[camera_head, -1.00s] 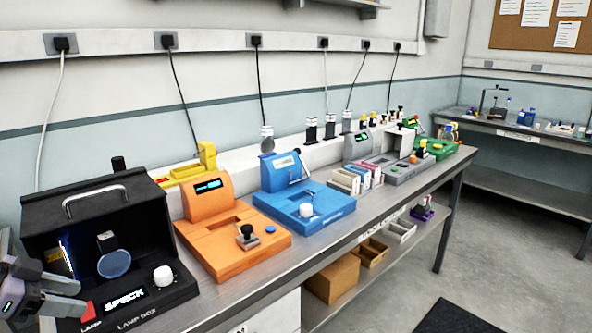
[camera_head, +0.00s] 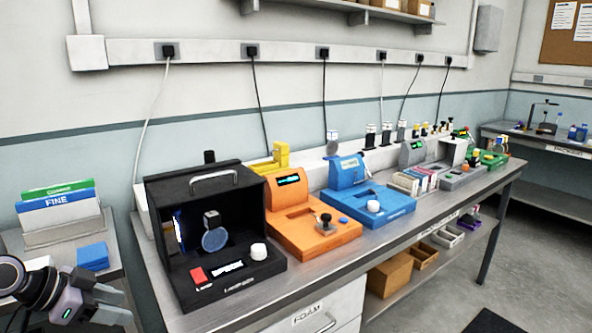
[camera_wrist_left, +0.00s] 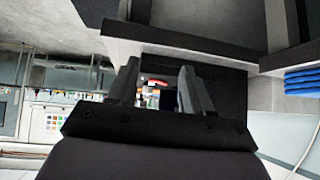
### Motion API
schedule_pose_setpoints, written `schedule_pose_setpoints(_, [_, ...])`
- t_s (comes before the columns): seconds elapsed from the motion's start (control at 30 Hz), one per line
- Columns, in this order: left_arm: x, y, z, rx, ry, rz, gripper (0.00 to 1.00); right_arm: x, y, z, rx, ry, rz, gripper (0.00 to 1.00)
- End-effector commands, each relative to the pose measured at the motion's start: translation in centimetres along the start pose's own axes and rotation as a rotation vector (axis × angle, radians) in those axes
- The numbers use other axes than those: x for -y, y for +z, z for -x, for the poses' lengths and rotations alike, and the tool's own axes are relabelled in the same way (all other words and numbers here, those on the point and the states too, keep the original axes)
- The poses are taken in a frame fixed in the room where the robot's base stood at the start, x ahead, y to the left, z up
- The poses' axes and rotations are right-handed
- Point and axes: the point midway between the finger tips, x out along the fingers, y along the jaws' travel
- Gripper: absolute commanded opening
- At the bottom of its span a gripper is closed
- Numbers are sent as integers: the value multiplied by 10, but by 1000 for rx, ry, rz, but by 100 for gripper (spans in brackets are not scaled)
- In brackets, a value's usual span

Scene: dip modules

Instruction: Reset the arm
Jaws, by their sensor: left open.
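My left gripper (camera_head: 100,303) is at the lower left of the head view, in front of the black lamp box and beside the small left table. In the left wrist view its two fingers (camera_wrist_left: 158,88) stand apart with nothing held between them. The black lamp box (camera_head: 213,225) stands on the bench with a red switch and a white knob on its front. My right gripper is not in either view.
The metal bench (camera_head: 330,262) carries an orange module (camera_head: 290,230), a blue module (camera_head: 365,200) and several more beyond. The left table holds a blue block (camera_head: 92,256) and FINE and green-topped boxes (camera_head: 60,206).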

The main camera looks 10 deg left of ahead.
Motion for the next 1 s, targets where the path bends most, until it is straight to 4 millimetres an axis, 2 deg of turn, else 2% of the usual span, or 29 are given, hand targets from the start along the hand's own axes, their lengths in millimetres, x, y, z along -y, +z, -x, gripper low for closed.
schedule_pose_setpoints(0.03, [-10,22,-23,16,-10,46,50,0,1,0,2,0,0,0])
schedule_pose_setpoints(0.17, [-33,67,-67,48,-79,130,50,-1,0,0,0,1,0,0])
schedule_pose_setpoints(0.27, [-61,100,-100,60,-129,185,50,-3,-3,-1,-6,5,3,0])
schedule_pose_setpoints(0.43, [-127,141,-144,45,-201,251,50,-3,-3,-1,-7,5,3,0])
schedule_pose_setpoints(0.57, [-185,151,-165,-4,-238,280,50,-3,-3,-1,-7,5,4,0])
schedule_pose_setpoints(0.7, [-240,146,-176,-73,-258,302,50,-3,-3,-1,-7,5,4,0])
schedule_pose_setpoints(0.83, [-271,136,-179,-127,-268,309,50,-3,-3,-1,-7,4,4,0])
schedule_pose_setpoints(1.0, [-286,129,-180,-157,-271,312,50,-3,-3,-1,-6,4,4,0])
